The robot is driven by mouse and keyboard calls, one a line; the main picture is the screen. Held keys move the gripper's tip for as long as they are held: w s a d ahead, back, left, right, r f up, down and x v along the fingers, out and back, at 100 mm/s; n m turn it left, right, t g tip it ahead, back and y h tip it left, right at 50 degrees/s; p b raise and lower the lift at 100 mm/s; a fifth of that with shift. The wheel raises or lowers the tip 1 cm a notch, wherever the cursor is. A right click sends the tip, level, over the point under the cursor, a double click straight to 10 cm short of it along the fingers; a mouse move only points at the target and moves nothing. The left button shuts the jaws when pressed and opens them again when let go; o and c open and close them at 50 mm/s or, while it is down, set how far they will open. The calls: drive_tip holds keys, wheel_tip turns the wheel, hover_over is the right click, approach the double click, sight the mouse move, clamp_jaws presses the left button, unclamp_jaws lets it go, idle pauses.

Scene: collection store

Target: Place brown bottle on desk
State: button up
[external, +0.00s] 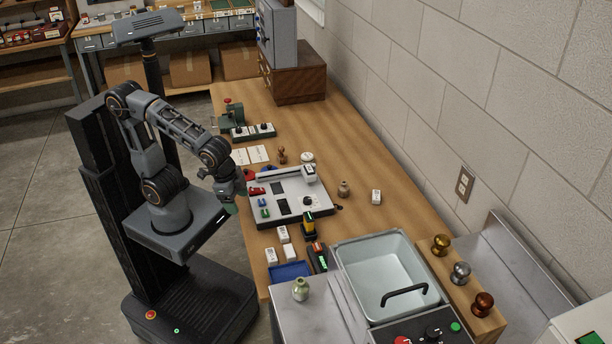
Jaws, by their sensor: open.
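A small brown bottle (344,189) stands upright on the wooden desk (385,222), right of a grey tray-like panel (262,210). My gripper (238,192) is at the panel's left edge, near the desk's left side. It is open, small in the view, and its fingers are partly hidden by my own wrist. The panel with its small items lies between my gripper and the bottle. A pale green bottle (300,289) stands on the metal surface at the front.
A metal basin (388,275) with a black handle sits at the front right. Three metallic knobs stand on a wooden strip beside it. White blocks (376,196) and a blue tray (289,271) lie on the desk. A wooden cabinet (295,85) stands at the back. The wall bounds the right.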

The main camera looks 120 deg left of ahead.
drive_tip(key=s+d+f+m+h, duration=0.1)
drive_tip(key=s+d+f+m, duration=0.1)
drive_tip(key=s, duration=0.3)
drive_tip(key=shift+d+m+t, duration=0.3)
drive_tip(key=shift+d+t, duration=0.1)
drive_tip(key=shift+d, duration=0.1)
drive_tip(key=shift+f, duration=0.1)
